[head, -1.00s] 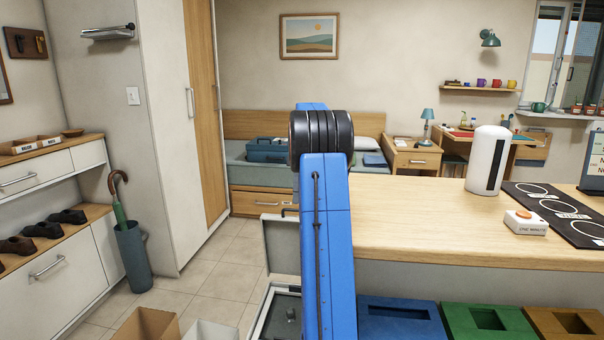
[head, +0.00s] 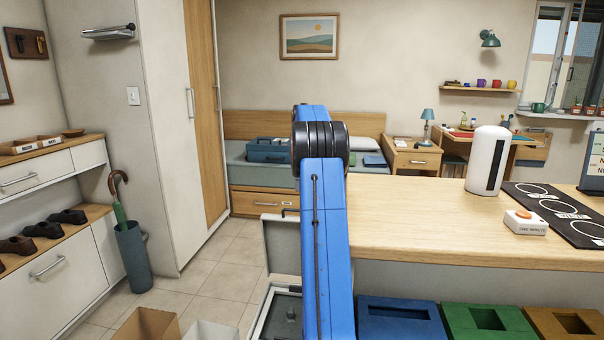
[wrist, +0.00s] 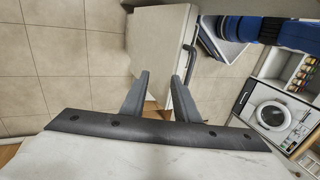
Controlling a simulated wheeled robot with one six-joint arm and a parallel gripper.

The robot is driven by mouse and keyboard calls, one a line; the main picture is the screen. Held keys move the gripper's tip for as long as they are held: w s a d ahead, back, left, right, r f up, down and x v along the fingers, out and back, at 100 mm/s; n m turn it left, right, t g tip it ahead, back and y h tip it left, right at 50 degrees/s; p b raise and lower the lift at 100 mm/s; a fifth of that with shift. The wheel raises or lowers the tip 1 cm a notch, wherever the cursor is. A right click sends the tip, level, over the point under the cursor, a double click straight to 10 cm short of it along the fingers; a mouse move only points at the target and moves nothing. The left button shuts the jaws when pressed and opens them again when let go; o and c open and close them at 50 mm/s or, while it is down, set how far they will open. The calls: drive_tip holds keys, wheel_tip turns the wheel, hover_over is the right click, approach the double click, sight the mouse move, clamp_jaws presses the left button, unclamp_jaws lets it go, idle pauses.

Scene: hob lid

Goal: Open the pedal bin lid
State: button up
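My gripper (wrist: 160,78) shows in the wrist view with its two dark fingers apart and nothing between them. A pale box-shaped body (wrist: 158,42) lies beyond the fingertips, with a dark curved bar (wrist: 207,60) at its right; I cannot tell for sure whether this is the pedal bin, or whether a finger touches it. In the head view my blue arm hides the gripper. A grey container with a raised lid (head: 281,246) stands partly behind my arm; I cannot tell if it is the bin. No pedal is clearly visible.
Blue (head: 400,309), green (head: 488,312) and brown slotted bins stand below the wooden counter (head: 420,220). An open cardboard box (head: 147,325) and a white box sit at the bottom left. The tiled floor (head: 215,262) is clear towards the bed. A washing machine (wrist: 270,115) shows at right.

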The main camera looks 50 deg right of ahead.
drive_tip(key=shift+w+d+r, duration=0.4)
drive_tip(key=shift+w+d, duration=0.25)
drive_tip(key=shift+w+d+r, duration=0.35)
drive_tip(key=shift+w+d, duration=0.25)
drive_tip(key=shift+w, duration=0.1)
drive_tip(key=shift+w+d+r, duration=0.4)
drive_tip(key=shift+w+d, duration=0.25)
drive_tip(key=shift+s, duration=0.1)
